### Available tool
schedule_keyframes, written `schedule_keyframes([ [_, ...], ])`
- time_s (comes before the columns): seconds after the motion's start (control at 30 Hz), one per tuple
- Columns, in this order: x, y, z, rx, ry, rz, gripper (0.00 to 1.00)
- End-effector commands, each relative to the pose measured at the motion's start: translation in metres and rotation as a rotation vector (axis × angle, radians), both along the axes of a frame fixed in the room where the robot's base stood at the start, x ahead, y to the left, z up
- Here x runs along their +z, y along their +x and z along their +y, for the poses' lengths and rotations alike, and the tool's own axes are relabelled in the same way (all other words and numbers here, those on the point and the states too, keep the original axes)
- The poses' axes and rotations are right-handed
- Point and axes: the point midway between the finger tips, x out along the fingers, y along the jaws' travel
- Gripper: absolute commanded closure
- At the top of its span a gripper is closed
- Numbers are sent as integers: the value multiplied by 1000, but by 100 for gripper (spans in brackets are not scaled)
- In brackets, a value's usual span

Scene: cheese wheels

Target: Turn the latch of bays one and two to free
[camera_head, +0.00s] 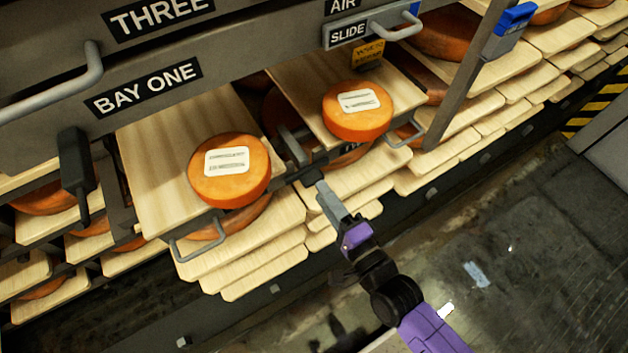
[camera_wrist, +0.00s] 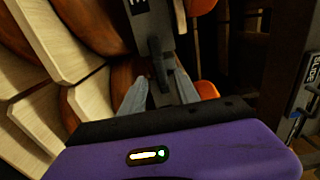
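A dark latch (camera_head: 76,165) hangs with its handle pointing down, left of the board under the BAY ONE sign (camera_head: 147,88). A second latch (camera_head: 294,148) is on the post between the two wheel-bearing boards, partly hidden by my gripper. My gripper (camera_head: 322,186) reaches up to this second latch from the lower right. In the wrist view the two grey fingers (camera_wrist: 160,92) stand apart, one on each side of the dark latch handle. I see a gap between them and no clear grip on it.
Two orange cheese wheels with white labels, the left wheel (camera_head: 229,182) and the right wheel (camera_head: 362,106), sit on pulled-out wooden boards close to my gripper. Metal handles (camera_head: 197,245) stick out at the boards' front ends.

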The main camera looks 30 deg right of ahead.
Motion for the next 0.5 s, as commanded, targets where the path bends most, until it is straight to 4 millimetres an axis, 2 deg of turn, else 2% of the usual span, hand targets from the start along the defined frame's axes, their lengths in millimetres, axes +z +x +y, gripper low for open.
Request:
schedule_keyframes([
  [0.1, 1, 20, -1, -1, 0, -3, 62],
  [0.23, 1, 35, 0, -1, -2, -2, 62],
  [0.5, 0, 46, 0, 0, -3, 1, 62],
])
